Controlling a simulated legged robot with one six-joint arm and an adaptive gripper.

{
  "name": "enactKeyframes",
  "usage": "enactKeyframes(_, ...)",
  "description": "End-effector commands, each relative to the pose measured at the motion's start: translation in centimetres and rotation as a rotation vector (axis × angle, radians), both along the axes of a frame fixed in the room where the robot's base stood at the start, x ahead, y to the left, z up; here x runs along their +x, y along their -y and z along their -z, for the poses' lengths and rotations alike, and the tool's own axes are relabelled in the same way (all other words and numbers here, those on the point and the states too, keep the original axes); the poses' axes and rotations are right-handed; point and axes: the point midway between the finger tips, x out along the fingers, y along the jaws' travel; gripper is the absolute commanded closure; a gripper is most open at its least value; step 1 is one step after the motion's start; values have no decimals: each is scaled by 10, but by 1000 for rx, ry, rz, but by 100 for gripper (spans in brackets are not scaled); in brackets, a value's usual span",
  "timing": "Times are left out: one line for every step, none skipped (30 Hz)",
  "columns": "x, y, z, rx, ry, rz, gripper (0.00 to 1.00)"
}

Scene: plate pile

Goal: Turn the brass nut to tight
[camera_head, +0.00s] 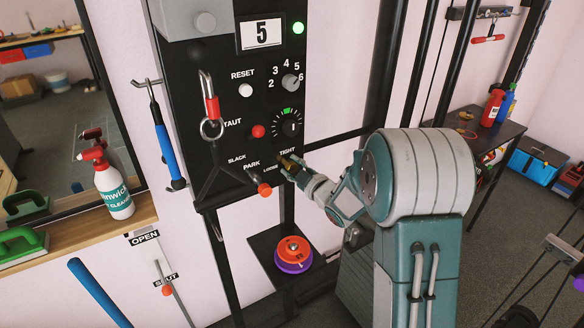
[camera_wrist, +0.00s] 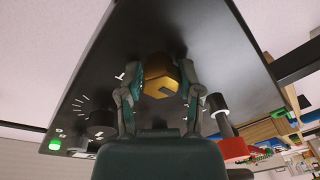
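The brass nut (camera_head: 289,162) sits on the black panel beside the TIGHT label (camera_head: 287,152), with the LOOSE label (camera_head: 271,169) to its lower left. In the wrist view the nut (camera_wrist: 160,72) is a gold, faceted piece with a dark mark on its near face. My gripper (camera_head: 293,168) reaches it from the right. In the wrist view my gripper's fingers (camera_wrist: 160,78) lie on either side of the nut and look closed against it. My fingers hide part of the nut in the head view.
The black panel (camera_head: 217,150) carries a lever with a red-orange knob (camera_head: 264,190) close below the nut, a red button (camera_head: 258,131), a dial (camera_head: 290,128) and a hanging hook (camera_head: 211,105). A disc pile (camera_head: 293,252) stands on a low shelf below. A green lamp (camera_head: 298,28) is lit.

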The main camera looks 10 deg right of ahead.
Motion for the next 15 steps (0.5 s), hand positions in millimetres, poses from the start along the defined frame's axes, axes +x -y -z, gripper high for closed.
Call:
enactKeyframes(0, 1, 3, 0, -7, 4, 100)
enactKeyframes(0, 1, 3, 0, -8, 4, 100)
enactKeyframes(0, 1, 3, 0, -8, 5, 100)
enactKeyframes(0, 1, 3, 0, -8, 5, 100)
enactKeyframes(0, 1, 4, 0, -9, 6, 100)
enactKeyframes(0, 1, 4, 3, -11, 6, 100)
enactKeyframes(0, 1, 4, 6, -12, 6, 100)
enactKeyframes(0, 1, 4, 9, -14, 6, 100)
enactKeyframes(0, 1, 4, 17, -17, 6, 100)
enactKeyframes(0, 1, 5, 24, -19, 6, 100)
enactKeyframes(0, 1, 5, 32, -23, 6, 100)
enactKeyframes(-1, 1, 5, 46, -28, 6, 100)
enactKeyframes(-1, 1, 5, 58, -32, 6, 100)
enactKeyframes(-1, 1, 5, 71, -37, 7, 100)
enactKeyframes(-1, 1, 6, 93, -44, 6, 100)
